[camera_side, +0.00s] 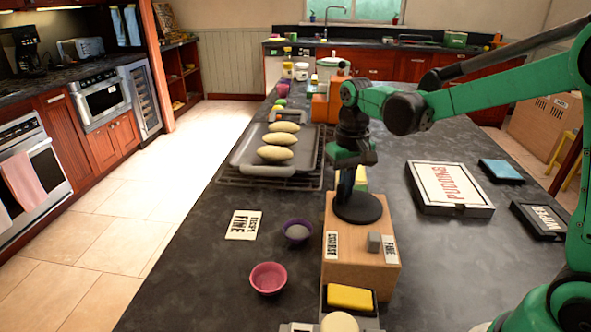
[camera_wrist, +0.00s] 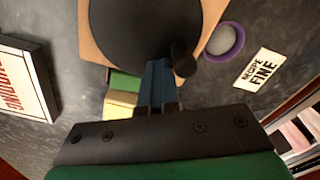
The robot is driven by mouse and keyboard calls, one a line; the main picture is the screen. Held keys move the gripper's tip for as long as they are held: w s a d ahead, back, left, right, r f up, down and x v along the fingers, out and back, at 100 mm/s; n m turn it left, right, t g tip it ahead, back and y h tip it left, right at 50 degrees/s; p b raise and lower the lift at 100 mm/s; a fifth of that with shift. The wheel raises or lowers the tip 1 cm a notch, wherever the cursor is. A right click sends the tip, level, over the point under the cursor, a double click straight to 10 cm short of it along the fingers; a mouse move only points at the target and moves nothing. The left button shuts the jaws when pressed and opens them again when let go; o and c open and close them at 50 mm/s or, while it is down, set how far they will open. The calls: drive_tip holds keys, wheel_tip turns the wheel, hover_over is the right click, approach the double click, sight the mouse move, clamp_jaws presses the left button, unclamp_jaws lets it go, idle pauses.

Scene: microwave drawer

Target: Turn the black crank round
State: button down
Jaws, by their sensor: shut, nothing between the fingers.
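The black crank is a round disc (camera_side: 360,210) on top of a wooden box (camera_side: 350,262). In the wrist view the disc (camera_wrist: 130,28) fills the top, with a dark knob handle (camera_wrist: 183,58) near its lower right edge. My gripper (camera_side: 346,196) comes down from above at the disc's far left part. Its blue fingers (camera_wrist: 160,66) are shut and empty, just left of the knob in the wrist view. I cannot tell whether they touch the knob. The knob is hidden in the side view.
The box has COARSE and FINE labels and a grey slider (camera_side: 374,242). A yellow block (camera_side: 350,297) sits at its front. A recipe card (camera_side: 243,225), purple bowl (camera_side: 297,231) and pink bowl (camera_side: 268,278) lie left. A pudding box (camera_side: 450,187) lies right. A dough tray (camera_side: 250,158) is behind.

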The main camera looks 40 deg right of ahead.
drive_tip(key=shift+s, duration=0.1)
drive_tip(key=shift+s+d, duration=0.15)
drive_tip(key=shift+d, duration=0.25)
drive_tip(key=shift+r, duration=3.5)
drive_tip(key=shift+s+a+r+t, duration=0.1)
drive_tip(key=shift+s+a+t, duration=0.2)
drive_tip(key=shift+s, duration=0.1)
drive_tip(key=s+a+n+t, duration=0.1)
drive_tip(key=s+t, duration=0.1)
drive_tip(key=s+a+f+t, duration=0.1)
drive_tip(key=s+t, duration=0.1)
drive_tip(key=s+a+f+n+t, duration=0.1)
drive_tip(key=s+a, duration=0.1)
drive_tip(key=shift+s+f+n+t, duration=0.2)
drive_tip(key=shift+n+t, duration=0.1)
drive_tip(key=shift+t, duration=0.1)
drive_tip(key=shift+s+a+f+t, duration=0.2)
drive_tip(key=shift+s+f+t, duration=0.1)
drive_tip(key=shift+f+t, duration=0.1)
